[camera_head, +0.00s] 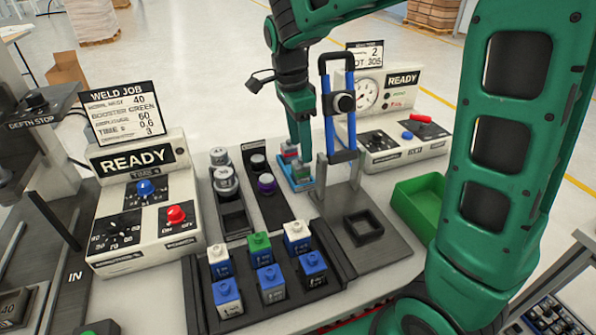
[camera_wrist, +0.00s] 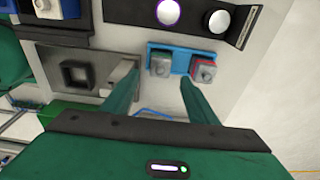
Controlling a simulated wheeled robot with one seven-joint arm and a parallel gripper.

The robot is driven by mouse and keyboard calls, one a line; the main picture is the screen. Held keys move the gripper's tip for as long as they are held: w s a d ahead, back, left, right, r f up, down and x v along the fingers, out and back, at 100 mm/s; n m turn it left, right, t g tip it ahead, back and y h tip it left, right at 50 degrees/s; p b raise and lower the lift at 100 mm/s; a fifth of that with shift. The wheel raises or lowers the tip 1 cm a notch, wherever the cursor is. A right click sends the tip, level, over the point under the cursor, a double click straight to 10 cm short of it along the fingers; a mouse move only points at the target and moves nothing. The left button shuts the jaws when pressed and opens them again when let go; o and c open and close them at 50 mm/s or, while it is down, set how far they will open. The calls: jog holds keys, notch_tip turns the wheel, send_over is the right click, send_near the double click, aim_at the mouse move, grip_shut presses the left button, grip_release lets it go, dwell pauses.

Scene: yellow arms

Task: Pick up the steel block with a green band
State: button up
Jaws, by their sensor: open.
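The steel block with a green band (camera_wrist: 160,66) sits at the left end of a small blue tray in the wrist view. In the head view the block (camera_head: 301,172) is small and partly hard to make out. A similar steel block with a red band (camera_wrist: 203,71) sits beside it on the blue tray (camera_wrist: 181,61). My gripper (camera_wrist: 160,80) is open and empty, its two fingers spread to either side of the green-banded block in the picture. In the head view my gripper (camera_head: 301,145) points down over the tray; the exact height gap is unclear.
A blue-handled press frame (camera_head: 340,110) stands close right of my gripper, on a grey plate with a square black fixture (camera_head: 362,227). A black rack of several capped blocks (camera_head: 320,290) is in front. A green bin (camera_head: 404,207) is at right; control boxes stand both sides.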

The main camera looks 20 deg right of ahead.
aim_at(300, 159)
jog(key=shift+d+f, duration=0.15)
jog(key=shift+f, duration=3.55)
jog(key=c, duration=1.2)
jog(key=shift+w, duration=0.1)
grip_shut()
jog(key=shift+r, duration=0.15)
